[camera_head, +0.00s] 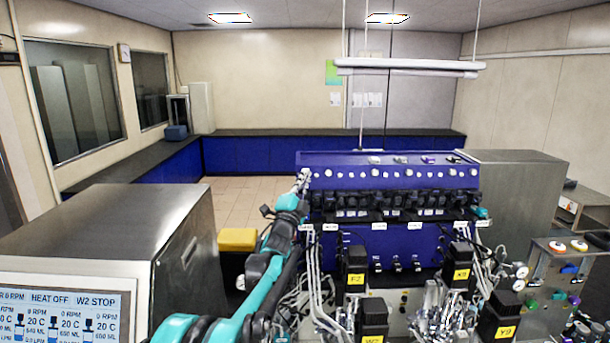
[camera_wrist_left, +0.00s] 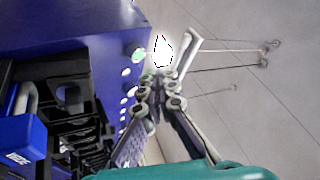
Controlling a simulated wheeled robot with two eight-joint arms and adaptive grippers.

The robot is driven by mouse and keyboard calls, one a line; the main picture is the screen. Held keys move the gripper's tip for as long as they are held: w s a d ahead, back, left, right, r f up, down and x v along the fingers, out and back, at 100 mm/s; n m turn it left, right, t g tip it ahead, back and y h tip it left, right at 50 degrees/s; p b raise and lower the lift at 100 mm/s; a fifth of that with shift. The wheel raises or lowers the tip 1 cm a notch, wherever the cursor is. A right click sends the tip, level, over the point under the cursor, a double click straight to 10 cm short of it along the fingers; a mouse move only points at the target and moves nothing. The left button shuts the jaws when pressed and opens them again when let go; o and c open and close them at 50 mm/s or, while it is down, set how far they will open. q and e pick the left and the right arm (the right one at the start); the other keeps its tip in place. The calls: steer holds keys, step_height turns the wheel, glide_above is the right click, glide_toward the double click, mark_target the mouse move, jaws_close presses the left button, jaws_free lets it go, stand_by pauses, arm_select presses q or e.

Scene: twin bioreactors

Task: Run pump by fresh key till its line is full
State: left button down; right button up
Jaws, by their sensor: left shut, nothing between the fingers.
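A blue pump rack (camera_head: 335,166) stands right of centre in the head view. A row of small pale round keys (camera_head: 375,172) runs along its face, above a row of black pump heads (camera_head: 400,204). My left gripper (camera_head: 303,176) is at the left end of this row, fingers shut and empty. In the left wrist view the shut fingertips (camera_wrist_left: 160,82) are close to the blue panel (camera_wrist_left: 90,22) and its keys, one of them greenish (camera_wrist_left: 138,55). I cannot tell whether they touch a key. Key lettering and line filling are not readable. My right gripper is not in view.
A screen (camera_head: 62,312) at lower left reads HEAT OFF and W2 STOP. A steel cabinet (camera_head: 130,225) stands behind it. Tubing and black units with yellow tags (camera_head: 356,279) crowd the space below the rack. A yellow-topped bin (camera_head: 238,239) is left of my arm.

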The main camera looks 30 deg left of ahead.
arm_select(q)
steer(key=shift+w+a+f, duration=0.2)
steer(key=shift+w+a, duration=0.2)
steer(key=shift+w, duration=0.2)
steer(key=shift+w+a+f, duration=0.2)
steer(key=shift+w+a, duration=0.15)
steer(key=shift+w, duration=0.25)
steer(key=shift+s+d+r, duration=0.25)
steer(key=shift+s+d, duration=0.25)
steer(key=shift+s, duration=0.25)
steer(key=shift+s+d+r, duration=0.25)
steer(key=shift+s+d, duration=0.2)
steer(key=shift+s, duration=0.3)
steer(key=s+d, duration=0.1)
steer(key=s+d+r, duration=0.1)
steer(key=s, duration=0.1)
steer(key=s+d, duration=0.1)
steer(key=shift+s+r, duration=0.25)
steer(key=shift+s, duration=0.15)
